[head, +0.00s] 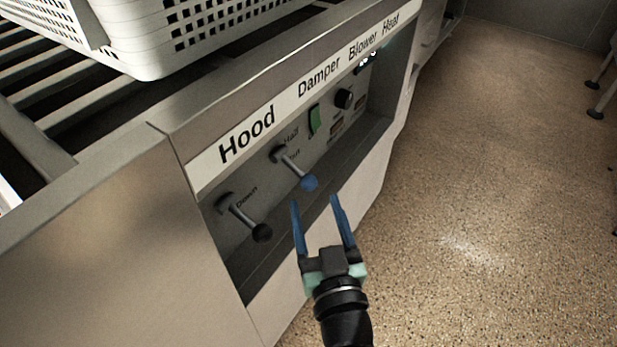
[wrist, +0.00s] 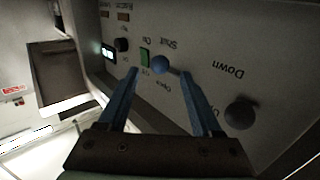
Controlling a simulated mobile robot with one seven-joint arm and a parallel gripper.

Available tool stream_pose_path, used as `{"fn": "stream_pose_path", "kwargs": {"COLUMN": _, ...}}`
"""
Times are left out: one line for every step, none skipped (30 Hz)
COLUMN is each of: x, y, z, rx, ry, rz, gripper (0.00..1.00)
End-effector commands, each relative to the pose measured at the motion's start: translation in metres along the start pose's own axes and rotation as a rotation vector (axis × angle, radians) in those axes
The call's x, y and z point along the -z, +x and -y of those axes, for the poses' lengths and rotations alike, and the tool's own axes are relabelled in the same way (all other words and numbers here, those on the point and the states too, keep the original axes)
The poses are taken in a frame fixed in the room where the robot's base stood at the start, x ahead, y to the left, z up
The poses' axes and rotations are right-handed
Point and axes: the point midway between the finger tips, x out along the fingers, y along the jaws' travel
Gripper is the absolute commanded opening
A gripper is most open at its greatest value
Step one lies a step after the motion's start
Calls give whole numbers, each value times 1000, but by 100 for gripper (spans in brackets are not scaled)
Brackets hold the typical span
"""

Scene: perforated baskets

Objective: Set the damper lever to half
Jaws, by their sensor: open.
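The damper lever is a grey rod with a blue ball knob (head: 309,184), in the recessed panel under the "Damper" label. Words that look like "Half" and "Shut" stand by its base; I cannot tell which mark it points to. My gripper (head: 315,202) is open and empty, with its blue fingers pointing at the panel just below and in front of the blue knob. In the wrist view the blue knob (wrist: 160,65) appears between the fingertips (wrist: 159,74). Contact with either finger cannot be made out.
The hood lever with a black knob (head: 262,232) is to the left of the damper lever. A green switch (head: 315,120), a black dial (head: 344,98) and a lit display (head: 367,60) are to the right. A white perforated basket (head: 150,58) stands above. The floor at right is open.

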Motion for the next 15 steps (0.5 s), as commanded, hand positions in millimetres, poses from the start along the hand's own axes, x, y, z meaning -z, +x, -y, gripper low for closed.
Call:
{"fn": "stream_pose_path", "kwargs": {"x": 2, "y": 11, "z": -1, "rx": 0, "ry": 0, "rz": -3, "gripper": 66}}
{"fn": "stream_pose_path", "kwargs": {"x": 2, "y": 16, "z": 0, "rx": 0, "ry": -1, "rz": -3, "gripper": 66}}
{"fn": "stream_pose_path", "kwargs": {"x": 1, "y": 23, "z": 0, "rx": 1, "ry": 0, "rz": -3, "gripper": 66}}
{"fn": "stream_pose_path", "kwargs": {"x": 1, "y": 28, "z": 0, "rx": 0, "ry": -1, "rz": -3, "gripper": 66}}
{"fn": "stream_pose_path", "kwargs": {"x": 1, "y": 33, "z": 0, "rx": 0, "ry": 0, "rz": -2, "gripper": 66}}
{"fn": "stream_pose_path", "kwargs": {"x": 1, "y": 39, "z": 0, "rx": 1, "ry": -1, "rz": -2, "gripper": 66}}
{"fn": "stream_pose_path", "kwargs": {"x": 0, "y": 42, "z": 0, "rx": 1, "ry": -1, "rz": -1, "gripper": 66}}
{"fn": "stream_pose_path", "kwargs": {"x": 0, "y": 46, "z": 0, "rx": 1, "ry": 0, "rz": -2, "gripper": 66}}
{"fn": "stream_pose_path", "kwargs": {"x": 0, "y": 50, "z": 0, "rx": 1, "ry": 1, "rz": -1, "gripper": 66}}
{"fn": "stream_pose_path", "kwargs": {"x": 0, "y": 53, "z": 0, "rx": 1, "ry": 0, "rz": -1, "gripper": 66}}
{"fn": "stream_pose_path", "kwargs": {"x": 0, "y": 56, "z": 0, "rx": 1, "ry": -1, "rz": -1, "gripper": 66}}
{"fn": "stream_pose_path", "kwargs": {"x": 0, "y": 58, "z": 0, "rx": 0, "ry": -1, "rz": 0, "gripper": 66}}
{"fn": "stream_pose_path", "kwargs": {"x": 0, "y": 60, "z": 0, "rx": 0, "ry": 0, "rz": 0, "gripper": 66}}
{"fn": "stream_pose_path", "kwargs": {"x": 0, "y": 61, "z": 0, "rx": 0, "ry": 0, "rz": 0, "gripper": 66}}
{"fn": "stream_pose_path", "kwargs": {"x": 0, "y": 62, "z": 0, "rx": 0, "ry": 1, "rz": 0, "gripper": 66}}
